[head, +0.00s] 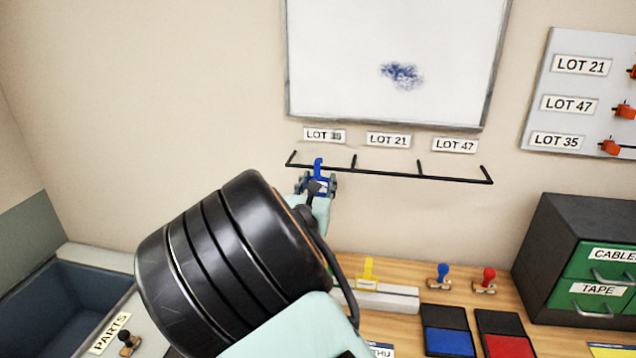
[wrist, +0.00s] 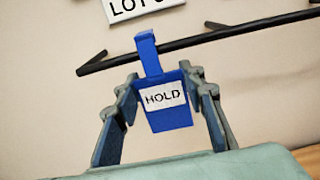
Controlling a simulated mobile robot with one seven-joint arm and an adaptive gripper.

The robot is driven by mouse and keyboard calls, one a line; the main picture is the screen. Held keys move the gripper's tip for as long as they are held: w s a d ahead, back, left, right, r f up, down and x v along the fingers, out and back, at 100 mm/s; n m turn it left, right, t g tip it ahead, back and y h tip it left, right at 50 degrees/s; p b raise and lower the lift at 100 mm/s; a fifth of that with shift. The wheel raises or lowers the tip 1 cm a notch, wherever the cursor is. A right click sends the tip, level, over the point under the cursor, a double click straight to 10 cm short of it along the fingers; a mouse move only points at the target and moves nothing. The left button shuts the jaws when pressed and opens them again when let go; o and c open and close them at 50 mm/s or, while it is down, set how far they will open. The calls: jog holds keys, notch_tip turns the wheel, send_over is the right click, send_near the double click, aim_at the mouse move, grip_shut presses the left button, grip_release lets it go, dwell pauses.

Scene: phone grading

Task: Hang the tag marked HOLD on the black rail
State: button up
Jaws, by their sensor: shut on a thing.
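The blue tag marked HOLD (wrist: 165,97) is between the fingers of my gripper (wrist: 160,88), which is shut on its sides. In the head view the tag's blue hook (head: 318,167) rises at the black rail (head: 390,173), in its left section between the left end and the first upright peg. In the wrist view the hook crosses in front of the rail (wrist: 215,36). I cannot tell whether the hook rests over the rail or is just in front of it. In the head view my gripper (head: 317,186) is at rail height, and my arm hides part of the bench.
Labels LOT 21 (head: 389,140) and LOT 47 (head: 455,145) are on the wall above the rail, below a whiteboard (head: 340,60). A yellow tag (head: 368,270) stands in a pale holder (head: 392,298) on the bench. Stamps (head: 440,275), ink pads and a drawer cabinet (head: 560,235) are to the right.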

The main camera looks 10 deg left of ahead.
jog(key=shift+f, duration=0.3)
jog(key=o, duration=0.9)
jog(key=shift+o, duration=0.2)
jog(key=shift+s, duration=0.1)
